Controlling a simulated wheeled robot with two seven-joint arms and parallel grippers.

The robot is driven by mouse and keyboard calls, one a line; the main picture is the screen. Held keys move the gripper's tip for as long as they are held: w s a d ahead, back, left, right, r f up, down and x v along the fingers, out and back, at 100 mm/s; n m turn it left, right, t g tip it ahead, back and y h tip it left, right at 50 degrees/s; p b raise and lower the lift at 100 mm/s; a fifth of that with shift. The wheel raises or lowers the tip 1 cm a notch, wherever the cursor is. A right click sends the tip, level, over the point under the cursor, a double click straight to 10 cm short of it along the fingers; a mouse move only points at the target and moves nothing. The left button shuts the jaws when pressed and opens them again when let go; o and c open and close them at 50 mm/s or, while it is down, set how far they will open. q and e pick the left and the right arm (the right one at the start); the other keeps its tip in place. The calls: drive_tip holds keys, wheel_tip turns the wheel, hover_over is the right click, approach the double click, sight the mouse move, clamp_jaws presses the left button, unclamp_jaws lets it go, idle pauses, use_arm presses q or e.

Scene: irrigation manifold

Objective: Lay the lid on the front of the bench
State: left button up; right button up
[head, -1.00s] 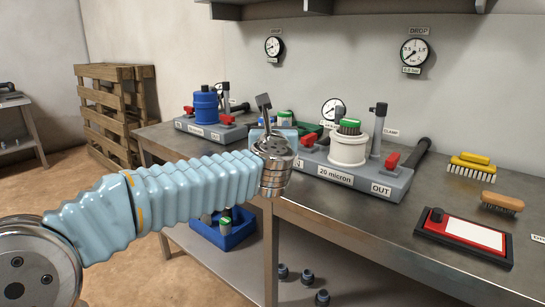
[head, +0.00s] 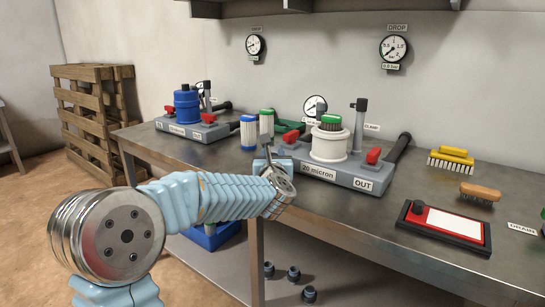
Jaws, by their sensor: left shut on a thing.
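My left gripper (head: 272,160) is above the bench's front edge, left of the 20 micron filter block, seen from behind my wrist. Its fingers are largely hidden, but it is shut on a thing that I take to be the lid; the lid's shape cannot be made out. The white housing (head: 329,146) on the 20 micron block is open, with a green-topped cartridge (head: 331,122) showing inside. The metal bench (head: 390,200) has bare front surface to the right of my gripper. My right gripper is not in view.
A blue housing (head: 187,107) stands on the left block. Two loose cartridges, one being the blue-and-white one (head: 248,133), stand between the blocks. A yellow brush (head: 451,160), a wooden brush (head: 480,193) and a red-and-black board (head: 445,226) lie at right. A blue bin (head: 212,236) sits below.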

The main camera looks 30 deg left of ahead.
use_arm(q)
drive_tip(key=o, duration=1.1)
drive_tip(key=shift+o, duration=0.2)
drive_tip(key=b+v, duration=0.2)
drive_tip(key=v, duration=1)
drive_tip(key=shift+s, duration=0.1)
